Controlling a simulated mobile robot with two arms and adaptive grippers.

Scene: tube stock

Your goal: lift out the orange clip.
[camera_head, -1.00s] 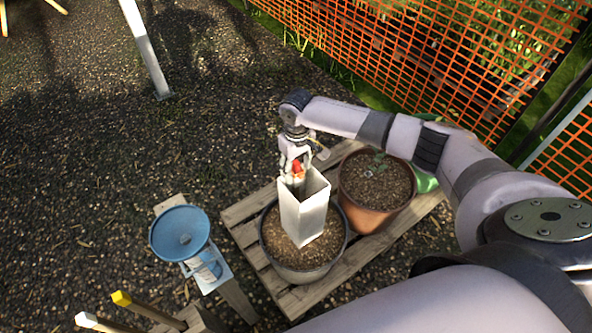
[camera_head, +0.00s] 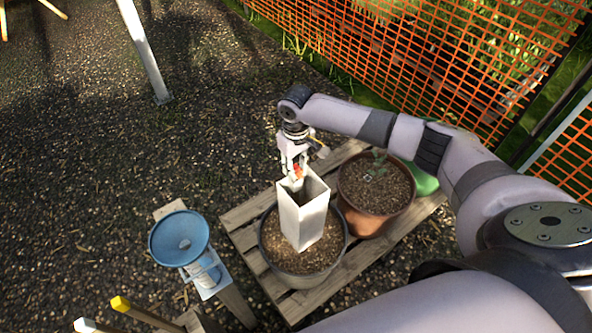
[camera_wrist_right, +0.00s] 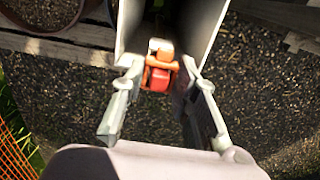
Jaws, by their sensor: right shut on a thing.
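The orange clip (camera_wrist_right: 159,72), with a red part, is at the mouth of the white square tube (camera_head: 301,222). It also shows in the head view as a small orange-red spot (camera_head: 297,171) at the tube's far rim. My right gripper (camera_head: 294,168) is shut on the clip, with a finger on each side of it in the wrist view (camera_wrist_right: 159,74). I cannot tell how much of the clip is still inside the tube. The tube stands in a dark pot (camera_head: 275,272) of brown soil. My left gripper is not in view.
A terracotta pot (camera_head: 362,221) with a small plant stands right of the dark pot on a wooden pallet (camera_head: 241,212). A blue funnel-shaped dish (camera_head: 170,240) stands on a post at left. Orange mesh fence (camera_head: 420,60) runs behind. The gravel at left is mostly open.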

